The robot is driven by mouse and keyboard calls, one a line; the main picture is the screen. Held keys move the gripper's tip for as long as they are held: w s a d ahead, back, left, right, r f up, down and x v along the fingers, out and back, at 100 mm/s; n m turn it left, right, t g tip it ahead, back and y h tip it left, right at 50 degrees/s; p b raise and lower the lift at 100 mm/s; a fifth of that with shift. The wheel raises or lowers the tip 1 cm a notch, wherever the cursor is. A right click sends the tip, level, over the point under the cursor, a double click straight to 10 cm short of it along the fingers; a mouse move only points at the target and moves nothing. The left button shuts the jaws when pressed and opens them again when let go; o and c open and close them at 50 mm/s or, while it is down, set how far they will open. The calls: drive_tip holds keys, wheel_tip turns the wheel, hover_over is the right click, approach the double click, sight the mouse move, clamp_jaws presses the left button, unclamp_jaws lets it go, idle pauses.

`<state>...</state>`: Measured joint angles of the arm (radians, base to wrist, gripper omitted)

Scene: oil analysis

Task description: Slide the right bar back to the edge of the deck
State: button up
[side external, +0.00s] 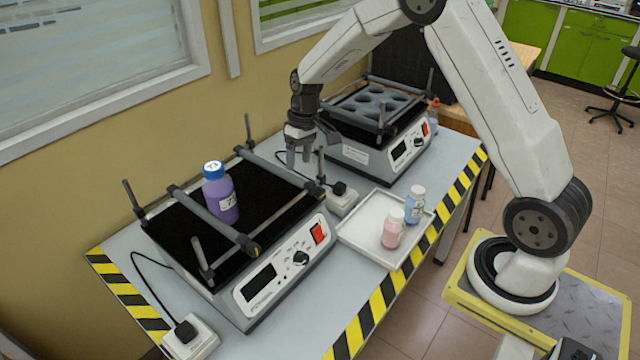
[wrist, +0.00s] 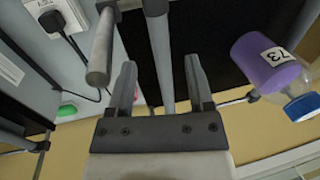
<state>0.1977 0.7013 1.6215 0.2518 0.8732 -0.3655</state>
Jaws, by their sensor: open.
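The near shaker's black deck (side external: 262,203) carries two grey cross bars. The right bar (side external: 270,169) lies inward of the deck's right edge, with an upright post at each end. The left bar (side external: 212,222) runs beside a purple bottle (side external: 222,200) with a blue cap, which stands upright on the deck. My gripper (side external: 298,158) points down over the right bar, open and empty. In the wrist view a grey bar (wrist: 160,55), apparently the right bar, runs between the spread fingers (wrist: 160,68). I cannot tell whether they touch it. The purple bottle (wrist: 268,62) shows at right.
A post (wrist: 101,50) stands close beside the fingers. A power socket (side external: 342,198) sits right of the near shaker. A white tray (side external: 360,232) holds a pink bottle (side external: 393,229) and a blue bottle (side external: 415,205). A second shaker (side external: 365,150) stands behind.

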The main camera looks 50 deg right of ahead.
drive_tip(key=r, duration=0.3)
drive_tip(key=shift+d, duration=0.3)
drive_tip(key=shift+r, duration=0.1)
drive_tip(key=s+r+n+h, duration=0.2)
drive_tip(key=s+r+n, duration=0.2)
drive_tip(key=s+a+f+m+t, duration=0.1)
drive_tip(key=s+a+m, duration=0.1)
drive_tip(key=s, duration=0.6)
drive_tip(key=s+a+f+m+t, duration=0.1)
drive_tip(key=s+a+f+m, duration=0.1)
drive_tip(key=s+a, duration=0.3)
drive_tip(key=s, duration=0.3)
drive_tip(key=shift+s+f+t, duration=0.25)
drive_tip(key=shift+s+t, duration=0.05)
